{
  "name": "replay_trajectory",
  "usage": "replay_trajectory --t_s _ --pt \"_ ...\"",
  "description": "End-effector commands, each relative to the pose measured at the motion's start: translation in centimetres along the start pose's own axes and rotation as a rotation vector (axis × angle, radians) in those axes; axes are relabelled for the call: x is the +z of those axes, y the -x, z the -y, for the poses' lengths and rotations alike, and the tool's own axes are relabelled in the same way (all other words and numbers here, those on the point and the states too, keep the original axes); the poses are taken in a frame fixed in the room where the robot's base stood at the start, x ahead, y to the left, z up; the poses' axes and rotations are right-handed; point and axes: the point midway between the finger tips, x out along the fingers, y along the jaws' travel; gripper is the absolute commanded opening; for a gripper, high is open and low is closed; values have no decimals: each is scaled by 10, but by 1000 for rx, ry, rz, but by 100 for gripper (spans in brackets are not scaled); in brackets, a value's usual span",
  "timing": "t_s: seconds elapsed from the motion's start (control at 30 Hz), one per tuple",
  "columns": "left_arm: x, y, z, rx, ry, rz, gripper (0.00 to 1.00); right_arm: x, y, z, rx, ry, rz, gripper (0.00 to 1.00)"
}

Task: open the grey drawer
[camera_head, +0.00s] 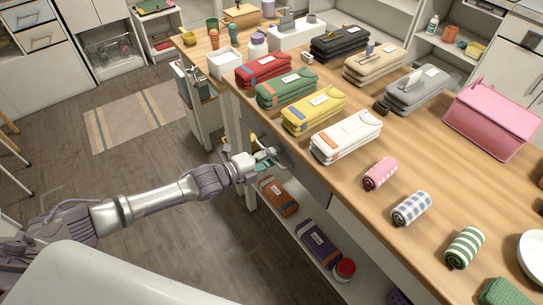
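The grey drawer (308,184) is set under the edge of the wooden worktop (400,150), below the white folded bundle. Its front is partly hidden by my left gripper and the worktop edge, and I cannot tell whether it stands open. My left arm reaches in from the left, and my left gripper (268,158) is at the drawer's left end, just under the worktop edge. Its fingers are small and overlap teal and grey shapes there, so I cannot tell whether they are open or touch a handle. My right gripper is not in view.
Folded bundles in red (263,70), green (287,88), yellow (313,111) and white (346,137) line the worktop edge. A lower shelf (345,250) holds an orange-brown bundle (279,196) and a purple one (318,243). The floor (160,175) left of the worktop is clear.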

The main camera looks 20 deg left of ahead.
Motion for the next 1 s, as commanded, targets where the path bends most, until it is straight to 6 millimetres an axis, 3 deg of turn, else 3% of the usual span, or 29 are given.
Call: replay_trajectory --t_s 0.23,0.4,0.47,1.0 --pt "0 0 0 0 0 0 35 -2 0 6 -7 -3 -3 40" --pt "0 0 0 -1 0 0 7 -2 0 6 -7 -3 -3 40" --pt "0 0 0 0 0 0 0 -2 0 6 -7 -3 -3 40" --pt "0 8 -1 1 0 0 0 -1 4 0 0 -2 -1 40"
